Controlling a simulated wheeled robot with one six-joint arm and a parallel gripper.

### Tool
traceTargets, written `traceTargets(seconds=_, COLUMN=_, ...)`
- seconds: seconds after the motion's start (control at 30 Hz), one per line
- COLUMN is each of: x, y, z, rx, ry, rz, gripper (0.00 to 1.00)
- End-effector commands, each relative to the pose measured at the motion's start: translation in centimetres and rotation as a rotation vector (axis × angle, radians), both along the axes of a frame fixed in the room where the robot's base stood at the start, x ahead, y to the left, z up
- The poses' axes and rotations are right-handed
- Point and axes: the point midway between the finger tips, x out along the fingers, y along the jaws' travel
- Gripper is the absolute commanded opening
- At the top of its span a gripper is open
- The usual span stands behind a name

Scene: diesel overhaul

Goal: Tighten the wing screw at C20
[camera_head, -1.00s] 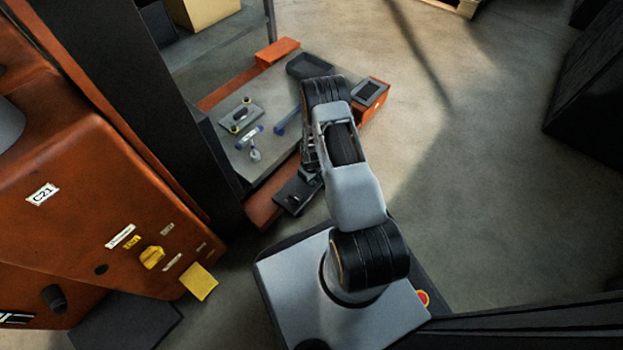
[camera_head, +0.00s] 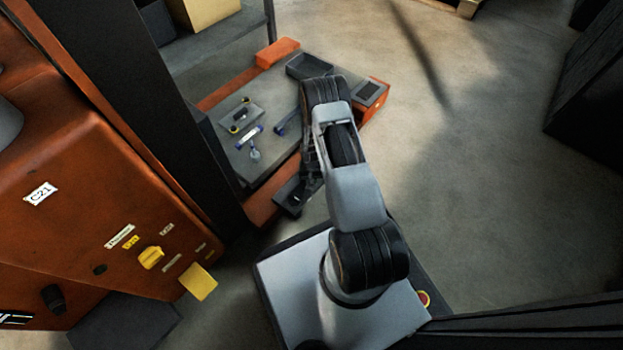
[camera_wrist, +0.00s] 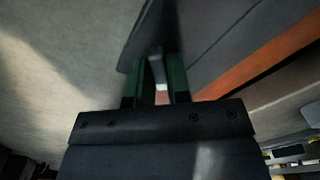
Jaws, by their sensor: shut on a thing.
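My gripper (camera_wrist: 159,80) shows in the wrist view with green-lined fingers. It is shut on a narrow grey bar (camera_wrist: 159,68), beside or against a dark flat piece (camera_wrist: 150,35). I cannot tell what the bar belongs to. In the head view my arm hides most of the gripper, which is low near the front of the orange-edged bench. I see no C20 label and cannot make out its wing screw.
The bench's grey top (camera_head: 215,128) holds a grey block with yellow-ringed parts (camera_head: 241,117) and small blue-ended pieces (camera_head: 249,136). A dark tray (camera_head: 309,66) is at its back, and a dark flat holder (camera_head: 288,196) at its front edge. Open floor (camera_head: 480,220) lies right.

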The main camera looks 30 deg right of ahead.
Motion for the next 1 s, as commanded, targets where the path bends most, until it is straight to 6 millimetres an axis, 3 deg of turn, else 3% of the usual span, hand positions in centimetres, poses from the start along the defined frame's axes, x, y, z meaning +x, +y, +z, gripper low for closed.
traceTargets(seconds=0.37, x=-0.01, y=0.05, z=-0.01, rx=0.0, ry=0.001, rz=-0.045, gripper=0.0)
traceTargets(seconds=0.7, x=-0.01, y=0.06, z=-0.06, rx=0.0, ry=0.001, rz=-0.395, gripper=0.0)
traceTargets(seconds=1.0, x=-0.01, y=0.06, z=-0.07, rx=0.0, ry=0.001, rz=-0.467, gripper=0.0)
